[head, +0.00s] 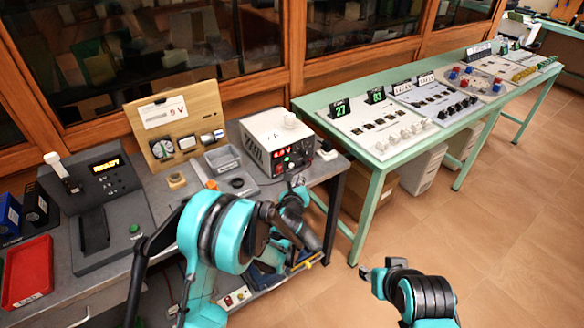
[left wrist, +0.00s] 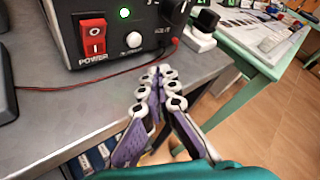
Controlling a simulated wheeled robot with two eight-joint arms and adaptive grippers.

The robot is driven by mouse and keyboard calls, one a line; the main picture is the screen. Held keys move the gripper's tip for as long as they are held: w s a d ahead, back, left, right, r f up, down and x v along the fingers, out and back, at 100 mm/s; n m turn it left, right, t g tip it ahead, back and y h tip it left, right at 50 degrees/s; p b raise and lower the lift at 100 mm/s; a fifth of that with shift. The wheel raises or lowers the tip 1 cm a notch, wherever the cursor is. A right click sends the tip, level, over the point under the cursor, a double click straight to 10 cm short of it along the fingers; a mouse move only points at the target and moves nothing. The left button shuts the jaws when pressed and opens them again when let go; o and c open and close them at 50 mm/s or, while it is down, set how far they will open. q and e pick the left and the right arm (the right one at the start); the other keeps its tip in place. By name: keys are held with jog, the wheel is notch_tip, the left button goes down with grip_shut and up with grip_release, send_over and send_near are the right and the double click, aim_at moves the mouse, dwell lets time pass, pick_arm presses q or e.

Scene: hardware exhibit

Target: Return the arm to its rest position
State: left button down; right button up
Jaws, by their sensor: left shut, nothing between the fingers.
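My left arm, teal and black, reaches over the grey workbench (head: 205,208) in the head view. My left gripper (head: 297,184) is near the bench's right end, in front of the power supply. In the left wrist view the same gripper (left wrist: 158,78) has its purple-padded fingers together with nothing between them. Its tips are just in front of the black power supply front (left wrist: 110,25), over the bench edge; I cannot tell whether they touch anything. Part of my right arm shows at the lower right of the head view, but no right gripper fingers can be made out.
The power supply (head: 278,140) has a lit red display. A wooden panel with gauges (head: 178,122), a grey tray (head: 222,158) and a red tray (head: 28,270) are on the bench. A green table (head: 372,165) with control panels stands to the right. Open floor (head: 480,230) lies in front.

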pick_arm(q)
jog(key=shift+s+d, duration=0.45)
jog(key=shift+s, duration=0.25)
jog(key=s+a+r+n+g+y, duration=0.2)
jog(key=s+a+r+n+g, duration=0.1)
jog(key=s+a+r+n, duration=0.95)
jog(key=s+a+f+n+g, duration=0.1)
jog(key=s+a+n+g, duration=0.1)
jog(key=s+n, duration=0.7)
jog(key=s+a+f+n+g, duration=0.2)
jog(key=s+n, duration=0.8)
jog(key=s, duration=0.5)
jog(key=shift+a+f, duration=0.25)
jog(key=shift+a, duration=0.55)
jog(key=shift+n, duration=0.25)
